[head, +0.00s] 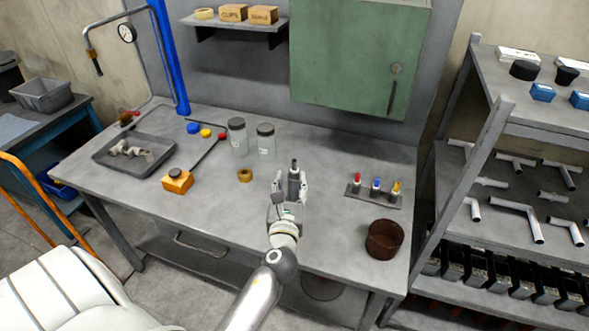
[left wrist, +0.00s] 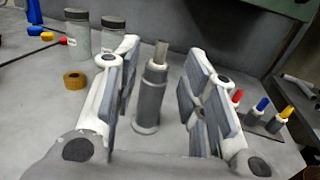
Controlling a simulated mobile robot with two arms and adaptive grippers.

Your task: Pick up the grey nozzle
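The grey nozzle (head: 294,178) stands upright on the grey workbench, with a wide base and a narrower, lighter tip. In the left wrist view the nozzle (left wrist: 150,97) rises between the two fingers of my left gripper (left wrist: 160,95). The fingers are apart, with a visible gap on each side of the nozzle. In the head view my left gripper (head: 290,190) reaches to it from the front edge of the bench. My right gripper is not in view.
Two lidded jars (head: 238,138) and a tan ring (head: 245,175) are to the left. A small rack (head: 372,199) with red, blue and yellow tips and a brown cup (head: 384,239) are to the right. A grey tray (head: 115,163) is far left.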

